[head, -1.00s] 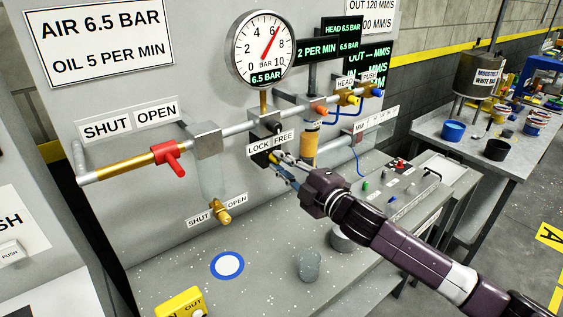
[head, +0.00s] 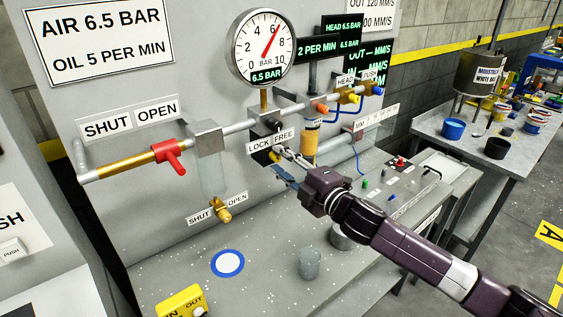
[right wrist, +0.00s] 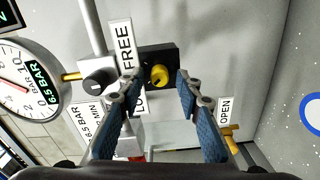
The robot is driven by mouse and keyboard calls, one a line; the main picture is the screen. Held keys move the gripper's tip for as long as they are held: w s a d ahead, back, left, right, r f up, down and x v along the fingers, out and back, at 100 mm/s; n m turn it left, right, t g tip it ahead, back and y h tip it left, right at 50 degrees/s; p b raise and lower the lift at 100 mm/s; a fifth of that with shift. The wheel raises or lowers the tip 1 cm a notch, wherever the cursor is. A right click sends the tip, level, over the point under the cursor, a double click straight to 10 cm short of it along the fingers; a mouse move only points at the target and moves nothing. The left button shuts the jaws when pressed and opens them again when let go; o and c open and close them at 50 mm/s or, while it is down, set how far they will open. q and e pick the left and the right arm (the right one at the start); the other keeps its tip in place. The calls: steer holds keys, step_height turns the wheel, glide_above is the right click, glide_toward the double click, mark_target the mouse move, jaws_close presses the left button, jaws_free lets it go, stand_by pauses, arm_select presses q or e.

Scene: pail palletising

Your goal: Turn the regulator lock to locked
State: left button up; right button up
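The regulator lock is a yellow knob (head: 274,156) on a dark block below the gauge, under a LOCK / FREE label (head: 270,141). In the right wrist view the knob (right wrist: 160,75) faces the camera on its black plate. The label (right wrist: 127,48) is partly hidden by a finger there. My right gripper (head: 280,163) is open, with its blue-padded fingers (right wrist: 158,92) on either side of the knob in the picture and a gap to each side. I cannot clearly tell which word the knob points to. My left gripper is not in view.
The gauge (head: 262,47) reads about 6.5 bar. A red-handled valve (head: 168,156) and a lower brass valve (head: 223,214) are to the left. An amber-filled cylinder (head: 311,138) stands close right of the knob. A grey cup (head: 310,263) stands on the bench below.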

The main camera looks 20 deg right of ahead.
steer(key=shift+s+d, duration=0.1)
steer(key=shift+s, duration=0.05)
steer(key=v, duration=1.1)
steer(key=shift+s, duration=0.4)
steer(key=shift+d, duration=0.1)
